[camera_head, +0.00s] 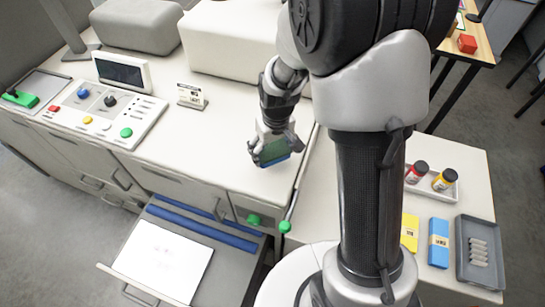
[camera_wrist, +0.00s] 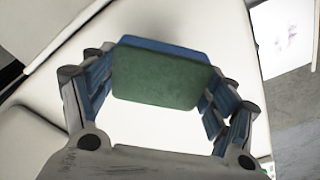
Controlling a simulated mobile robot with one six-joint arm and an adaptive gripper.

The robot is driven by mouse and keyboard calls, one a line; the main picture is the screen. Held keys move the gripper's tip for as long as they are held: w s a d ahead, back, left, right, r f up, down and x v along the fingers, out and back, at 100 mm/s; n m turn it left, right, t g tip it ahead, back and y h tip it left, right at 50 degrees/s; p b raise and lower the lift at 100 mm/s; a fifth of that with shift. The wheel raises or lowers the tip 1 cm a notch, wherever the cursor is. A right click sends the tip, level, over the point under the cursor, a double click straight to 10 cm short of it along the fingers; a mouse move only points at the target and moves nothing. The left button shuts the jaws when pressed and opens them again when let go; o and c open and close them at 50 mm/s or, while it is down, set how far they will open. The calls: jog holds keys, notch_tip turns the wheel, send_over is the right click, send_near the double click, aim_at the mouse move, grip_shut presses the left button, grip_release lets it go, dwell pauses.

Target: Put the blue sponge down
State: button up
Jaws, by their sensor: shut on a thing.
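My gripper (camera_head: 272,145) is shut on the blue sponge (camera_head: 275,160), which has a green face and a blue side. The gripper hangs over the right front part of the white counter (camera_head: 200,130). In the wrist view the sponge (camera_wrist: 160,78) sits between the two fingers, its green face toward the camera and its blue edge along the top. White surface shows beyond it. I cannot tell whether the sponge touches the counter.
An open drawer (camera_head: 230,262) juts out in front. A side table (camera_head: 455,165) at right holds jars, a blue box (camera_head: 438,243) and a grey tray (camera_head: 463,262).

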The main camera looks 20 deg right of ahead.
aim_at(272, 157)
jog(key=shift+f, duration=2)
jog(key=shift+f+b, duration=0.2)
jog(key=shift+b, duration=0.2)
jog(key=o, duration=0.9)
jog(key=shift+o, duration=0.2)
jog(key=shift+r, duration=0.15)
